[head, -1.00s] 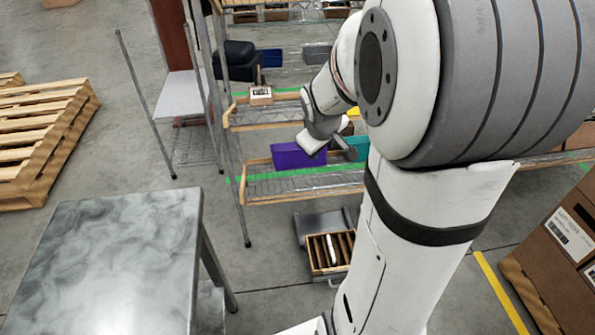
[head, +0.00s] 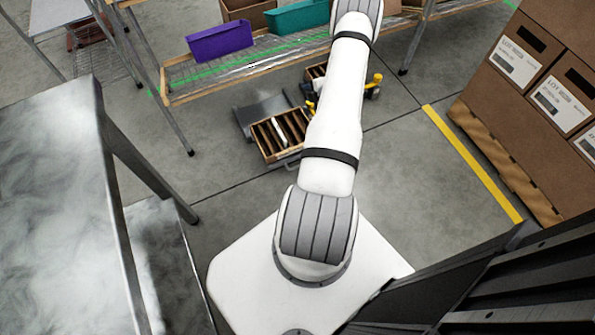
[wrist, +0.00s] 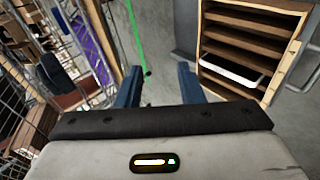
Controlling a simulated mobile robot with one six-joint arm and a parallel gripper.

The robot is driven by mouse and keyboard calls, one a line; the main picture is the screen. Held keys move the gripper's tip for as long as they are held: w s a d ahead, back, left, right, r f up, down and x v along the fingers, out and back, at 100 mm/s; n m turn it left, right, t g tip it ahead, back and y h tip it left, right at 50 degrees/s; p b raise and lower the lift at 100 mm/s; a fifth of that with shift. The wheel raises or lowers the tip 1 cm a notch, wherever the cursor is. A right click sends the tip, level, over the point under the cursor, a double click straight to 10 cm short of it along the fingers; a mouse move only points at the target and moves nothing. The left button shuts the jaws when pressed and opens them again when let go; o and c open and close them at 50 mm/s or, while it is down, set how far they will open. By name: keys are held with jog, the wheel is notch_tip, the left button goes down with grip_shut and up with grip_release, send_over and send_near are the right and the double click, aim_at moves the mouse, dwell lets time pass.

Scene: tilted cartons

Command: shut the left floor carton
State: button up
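The left floor carton (head: 266,146) is a wooden-brown box with dark slots and dividers, its inside exposed, with a pale strip among them. It sits tilted on the floor by a grey panel (head: 252,109). In the wrist view the slotted carton (wrist: 250,15) is at the upper right with a white bar across it. My gripper (wrist: 158,75) shows two blue fingers spread apart with nothing between them, left of the carton and apart from it. In the head view my arm hides the gripper. A second brown carton (head: 316,71) is partly hidden behind my arm.
A wire rack (head: 180,90) with a purple bin (head: 219,41) and teal bin (head: 298,17) stands behind. A grey table (head: 45,190) is at left. Stacked boxes (head: 530,75) on a pallet stand right. Floor (head: 410,190) is clear before the yellow line.

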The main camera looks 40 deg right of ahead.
jog(key=s+a+f+n+t+y+b, duration=0.1)
jog(key=s+a+f+b, duration=0.1)
jog(key=s+f, duration=0.3)
jog(key=s+a+f+n+t+y+b, duration=0.1)
jog(key=s+a+f, duration=0.4)
jog(key=f, duration=0.8)
jog(key=s+a+f+n+t+y+b, duration=0.1)
jog(key=s+a+f+t+b, duration=0.2)
jog(key=s+f, duration=0.3)
jog(key=shift+s+a+f+b, duration=0.1)
jog(key=shift+a+f+b, duration=0.1)
jog(key=shift+f, duration=0.4)
jog(key=shift+s+a+f+b, duration=0.15)
jog(key=shift+f+b, duration=0.1)
jog(key=shift+f, duration=0.3)
jog(key=shift+w+a+f+b, duration=0.1)
jog(key=shift+a+f+b, duration=0.1)
jog(key=shift+f, duration=0.4)
jog(key=shift+s+a+f, duration=0.15)
jog(key=shift+a+f, duration=0.05)
jog(key=shift+a, duration=0.1)
jog(key=shift+t, duration=0.3)
jog(key=shift+b+x, duration=1.15)
jog(key=shift+x, duration=2.6)
jog(key=shift+a, duration=0.1)
jog(key=shift+c, duration=0.4)
grip_shut()
